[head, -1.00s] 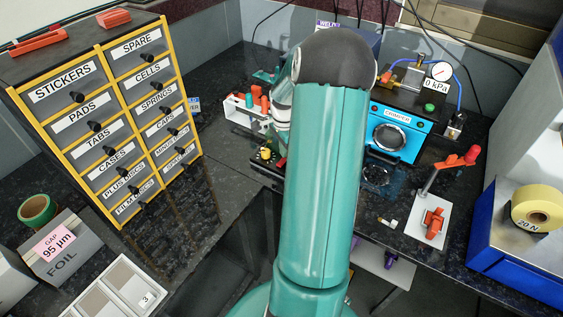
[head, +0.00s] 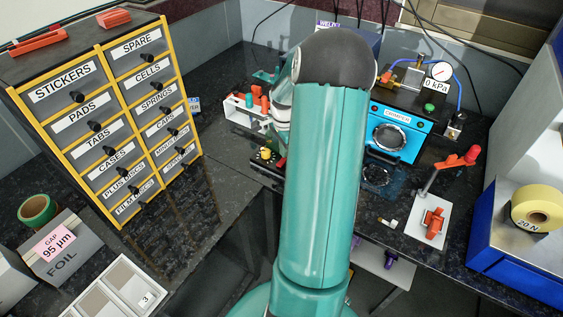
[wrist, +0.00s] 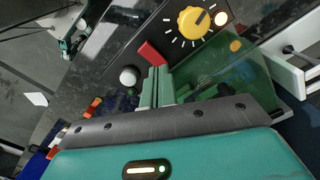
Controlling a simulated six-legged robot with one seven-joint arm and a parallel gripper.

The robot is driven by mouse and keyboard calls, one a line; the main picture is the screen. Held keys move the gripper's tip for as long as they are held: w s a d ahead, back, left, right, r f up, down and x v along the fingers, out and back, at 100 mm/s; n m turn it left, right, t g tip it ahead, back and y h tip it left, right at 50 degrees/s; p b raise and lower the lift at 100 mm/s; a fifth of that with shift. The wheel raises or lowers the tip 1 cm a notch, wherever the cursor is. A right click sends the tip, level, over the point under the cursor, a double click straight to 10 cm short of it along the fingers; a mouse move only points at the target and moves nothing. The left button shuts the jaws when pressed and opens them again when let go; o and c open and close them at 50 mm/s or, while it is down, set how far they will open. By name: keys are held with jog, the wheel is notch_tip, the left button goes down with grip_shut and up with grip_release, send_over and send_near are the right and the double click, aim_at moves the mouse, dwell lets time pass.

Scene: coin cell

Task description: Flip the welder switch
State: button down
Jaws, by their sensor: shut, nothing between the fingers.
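My gripper (wrist: 155,72) is shut and empty. Its thin green fingertips are right at the lower edge of the red block; I cannot tell whether they touch it. In the head view the blue welder box (head: 366,40), with a partly hidden label, stands at the back behind my arm. My gripper is hidden there.
A blue crimper (head: 410,140) and a pressure gauge (head: 441,71) stand right of my arm. A lever tool with orange handles (head: 470,156) is near the right edge. A labelled drawer cabinet (head: 60,112) stands left. In the wrist view, a transparent green guard (wrist: 240,80) lies right of my fingers.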

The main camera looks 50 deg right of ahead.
aim_at(284, 159)
jog(key=shift+f, duration=0.9)
dwell(0.5)
jog(key=shift+r, duration=0.15)
notch_tip(284, 159, up, 7)
dwell(0.8)
dwell(0.5)
jog(key=w+a+r+n+t+h, duration=0.1)
jog(key=w+a+r+n, duration=0.1)
jog(key=a+r+n, duration=0.65)
jog(key=w+a+r+n+t+h, duration=0.15)
jog(key=a+r, duration=0.35)
jog(key=a, duration=0.8)
jog(key=s+a+r+n+t+y, duration=0.1)
jog(key=s+a+n, duration=0.4)
jog(key=a, duration=0.5)
jog(key=s+a+r+n+t+y, duration=0.1)
jog(key=s+a+r+n+t, duration=0.1)
jog(key=s+a+r+n, duration=0.2)
jog(key=s+a+n, duration=0.2)
jog(key=a+n, duration=0.2)
jog(key=a, duration=0.2)
